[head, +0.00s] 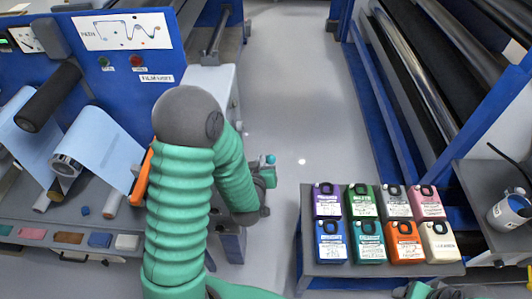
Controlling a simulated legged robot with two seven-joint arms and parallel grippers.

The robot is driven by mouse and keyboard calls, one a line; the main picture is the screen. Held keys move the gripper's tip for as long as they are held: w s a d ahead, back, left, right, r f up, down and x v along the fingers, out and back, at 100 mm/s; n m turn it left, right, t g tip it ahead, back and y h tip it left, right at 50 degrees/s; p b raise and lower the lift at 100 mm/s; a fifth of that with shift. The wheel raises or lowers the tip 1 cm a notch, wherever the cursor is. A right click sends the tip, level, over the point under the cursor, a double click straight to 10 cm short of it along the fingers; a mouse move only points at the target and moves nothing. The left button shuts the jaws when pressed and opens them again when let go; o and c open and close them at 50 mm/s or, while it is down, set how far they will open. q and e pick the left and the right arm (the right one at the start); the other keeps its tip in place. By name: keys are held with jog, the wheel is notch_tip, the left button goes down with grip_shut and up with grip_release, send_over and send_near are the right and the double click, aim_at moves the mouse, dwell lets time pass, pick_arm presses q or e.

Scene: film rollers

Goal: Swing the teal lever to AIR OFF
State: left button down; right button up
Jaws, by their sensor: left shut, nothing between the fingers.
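A small teal knob (271,159), which looks like the tip of the teal lever, shows beside the end of the grey machine frame, left of the aisle. The rest of the lever and any AIR OFF marking are hidden or too small to read. My left arm bends over in front of the blue machine, and its green and grey left gripper (266,177) is right at the knob, shut with nothing in it. I cannot tell whether it touches the knob.
A blue control panel (115,65) and light blue film (105,145) are at left. Several coloured packs stand on a grey table (375,270) at lower right. A mug (510,211) and large rollers (428,60) are at right. The floor aisle (290,100) is clear.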

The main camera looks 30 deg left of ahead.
pick_arm(q)
jog(key=shift+w, duration=0.2)
jog(key=p, duration=0.3)
send_over(268, 157)
jog(key=s, duration=0.1)
notch_tip(268, 157, down, 4)
jog(key=f, duration=0.2)
jog(key=d+f, duration=0.1)
jog(key=f, duration=0.1)
jog(key=shift+s+p, duration=0.2)
jog(key=shift+p, duration=0.2)
